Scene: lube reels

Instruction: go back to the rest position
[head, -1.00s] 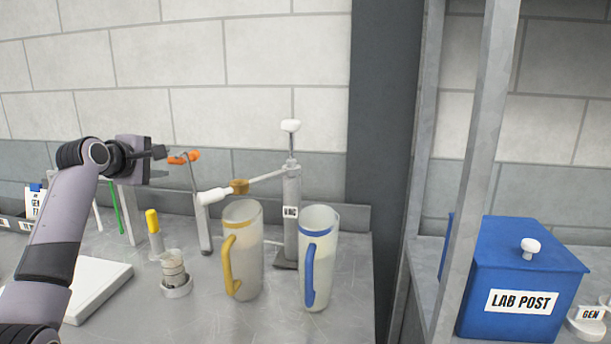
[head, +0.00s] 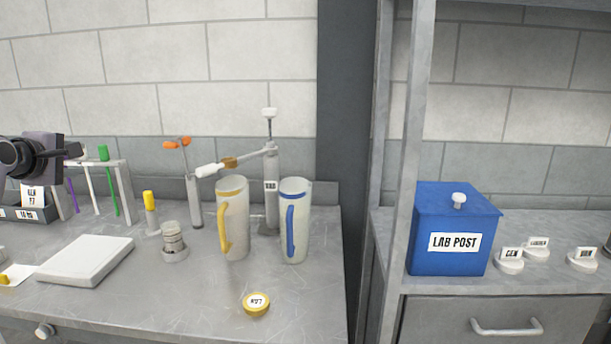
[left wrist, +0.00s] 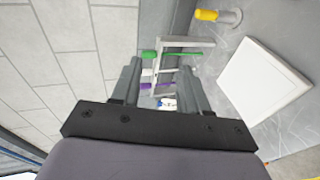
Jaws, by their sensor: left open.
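My left gripper (left wrist: 160,85) is open, and nothing shows held between its fingers in the left wrist view. In the head view only my left wrist and gripper body show, at the left edge; the fingers are hard to make out there. They are in front of a metal rack (head: 122,190) with green, white and purple tools. The rack also shows beyond the fingers in the left wrist view (left wrist: 186,42). My right gripper is not in view.
A yellow-handled jug (head: 234,215) and a blue-handled jug (head: 295,222) stand by a pump (head: 271,185). A yellow-rimmed disc (head: 256,302) lies in front. A white slab (head: 86,260) lies left. A blue LAB POST box (head: 453,235) stands right, behind a shelf post (head: 405,190).

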